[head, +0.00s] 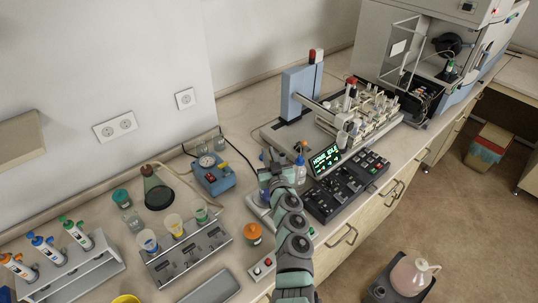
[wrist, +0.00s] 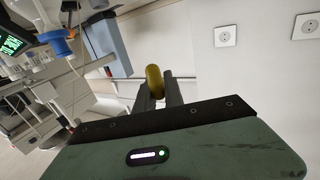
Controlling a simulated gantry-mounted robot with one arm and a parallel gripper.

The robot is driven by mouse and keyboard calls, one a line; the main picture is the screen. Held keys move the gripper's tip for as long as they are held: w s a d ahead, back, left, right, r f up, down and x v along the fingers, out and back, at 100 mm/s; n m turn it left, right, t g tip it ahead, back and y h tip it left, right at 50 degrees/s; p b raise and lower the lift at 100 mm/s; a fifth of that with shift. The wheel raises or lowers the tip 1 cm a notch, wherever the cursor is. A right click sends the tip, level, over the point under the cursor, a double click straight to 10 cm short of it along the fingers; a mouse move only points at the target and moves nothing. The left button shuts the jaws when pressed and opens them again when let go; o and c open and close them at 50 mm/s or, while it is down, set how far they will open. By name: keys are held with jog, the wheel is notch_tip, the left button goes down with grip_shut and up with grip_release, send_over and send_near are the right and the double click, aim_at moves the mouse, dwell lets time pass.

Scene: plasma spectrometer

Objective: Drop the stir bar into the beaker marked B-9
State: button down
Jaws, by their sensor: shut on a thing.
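My gripper (wrist: 157,92) is shut on a yellow, capsule-shaped stir bar (wrist: 153,78) in the wrist view. The stir bar stands up between the two dark fingers. In the head view my wrist is over the bench, just left of the black keypad console, and the fingers and stir bar cannot be made out. No B-9 mark is legible.
A dark flask (head: 157,192), a blue gauge box (head: 212,174) and an orange-lidded jar (head: 253,233) stand around the cups. A pipette rack (head: 75,262) is at far left. The console (head: 345,187) and a sampler with tubes (head: 362,112) lie to the right.

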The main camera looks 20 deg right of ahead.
notch_tip(320, 180, down, 2)
jog(key=shift+f+b, duration=0.1)
jog(key=shift+b, duration=0.6)
jog(key=c, duration=1.4)
grip_release()
jog(key=shift+o, duration=0.2)
jog(key=s+a+p, duration=0.1)
jog(key=s+p, duration=0.3)
jog(key=s, duration=0.6)
jog(key=shift+s+a, duration=0.2)
jog(key=shift+s, duration=0.15)
